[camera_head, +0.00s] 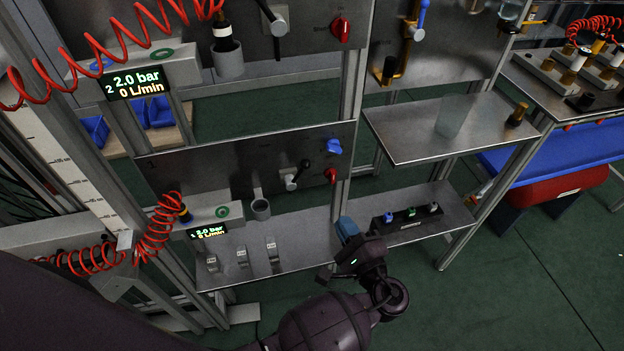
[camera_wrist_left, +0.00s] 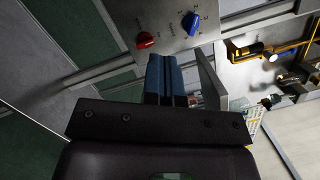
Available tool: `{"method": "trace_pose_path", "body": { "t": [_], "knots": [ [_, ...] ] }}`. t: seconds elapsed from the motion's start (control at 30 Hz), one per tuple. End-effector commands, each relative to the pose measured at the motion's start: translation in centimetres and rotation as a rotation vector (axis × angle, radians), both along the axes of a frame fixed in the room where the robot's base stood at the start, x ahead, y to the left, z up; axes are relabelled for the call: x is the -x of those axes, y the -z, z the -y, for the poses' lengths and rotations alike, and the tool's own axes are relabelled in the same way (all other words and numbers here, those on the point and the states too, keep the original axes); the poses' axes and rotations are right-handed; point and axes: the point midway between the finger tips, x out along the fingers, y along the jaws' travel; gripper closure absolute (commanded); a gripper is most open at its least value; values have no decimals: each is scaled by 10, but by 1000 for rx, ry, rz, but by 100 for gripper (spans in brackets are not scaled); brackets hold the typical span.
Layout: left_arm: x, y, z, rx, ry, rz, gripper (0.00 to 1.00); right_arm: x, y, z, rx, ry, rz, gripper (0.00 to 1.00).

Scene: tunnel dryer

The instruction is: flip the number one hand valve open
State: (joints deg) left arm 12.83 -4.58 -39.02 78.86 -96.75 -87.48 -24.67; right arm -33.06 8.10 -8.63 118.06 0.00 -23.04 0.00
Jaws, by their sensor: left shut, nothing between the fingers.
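The lower metal panel (camera_head: 225,165) carries a valve with a black lever (camera_head: 298,174), a blue knob (camera_head: 334,146) and a red knob (camera_head: 331,175). The display (camera_head: 207,232) beside this panel reads 1, 2.0 bar, 0 L/min. I cannot read a number on the valve itself. My left gripper (camera_head: 346,229), with blue fingers, is shut and empty, below and right of the red knob, apart from the panel. In the left wrist view the shut fingers (camera_wrist_left: 166,78) show below a red knob (camera_wrist_left: 147,41) and a blue knob (camera_wrist_left: 190,23). The black lever cannot be made out there.
An upper panel has another lever (camera_head: 276,22) and a red knob (camera_head: 340,29); its display (camera_head: 137,83) reads 2, 2.0 bar. Red coiled hoses (camera_head: 155,232) hang at left.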

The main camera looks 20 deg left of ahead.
Motion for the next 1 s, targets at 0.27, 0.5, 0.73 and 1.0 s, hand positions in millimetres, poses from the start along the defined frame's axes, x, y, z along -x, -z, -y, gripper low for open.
{"method": "trace_pose_path", "body": {
  "t": [0.27, 0.5, 0.73, 1.0],
  "knots": [
    [-2, 0, -2, 2, 0, 0, 100, 0, 2, 0, 0, 0, -4, 61],
    [-21, -3, -20, 1, 1, 2, 100, -5, -2, 1, 4, -6, 9, 61],
    [-51, -7, -48, 1, 1, 2, 100, -8, -4, 2, 10, -13, 16, 61],
    [-73, -18, -82, 2, 1, 3, 100, -6, -8, 3, 10, -10, 17, 61]
  ]
}}
